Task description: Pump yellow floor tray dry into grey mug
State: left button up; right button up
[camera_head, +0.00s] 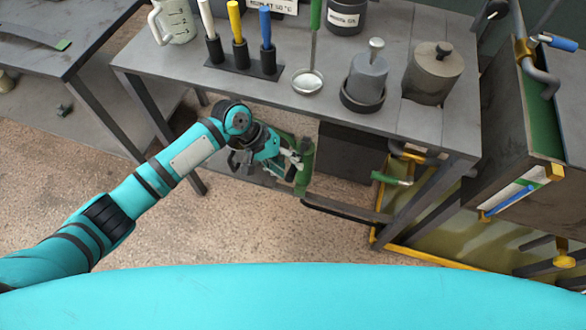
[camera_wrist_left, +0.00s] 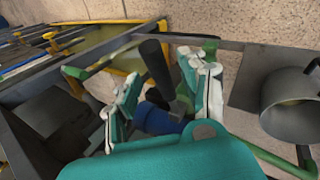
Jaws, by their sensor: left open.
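The yellow-rimmed floor tray (camera_head: 408,247) lies on the floor at the lower right, with murky yellowish liquid in it. It also shows at the top left of the left wrist view (camera_wrist_left: 133,62). My left gripper (camera_head: 296,160) is open below the workbench's front edge, close to a green upright part (camera_head: 306,160). In the left wrist view, a dark cylinder (camera_wrist_left: 155,62) and a blue part (camera_wrist_left: 158,119) show between or behind its fingers; contact cannot be told. A grey open-mouthed vessel (camera_wrist_left: 288,108) at the right may be the mug. My right gripper is out of view.
The workbench (camera_head: 300,108) carries a marker stand (camera_head: 240,66), a ladle (camera_head: 308,82), a lidded grey pot (camera_head: 433,74) and a small grey vessel (camera_head: 368,75). A green-handled valve (camera_head: 392,179) stands by the bench leg.

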pick_arm(q)
jog(key=shift+x, duration=1.45)
jog(key=shift+c, duration=0.3)
grip_shut()
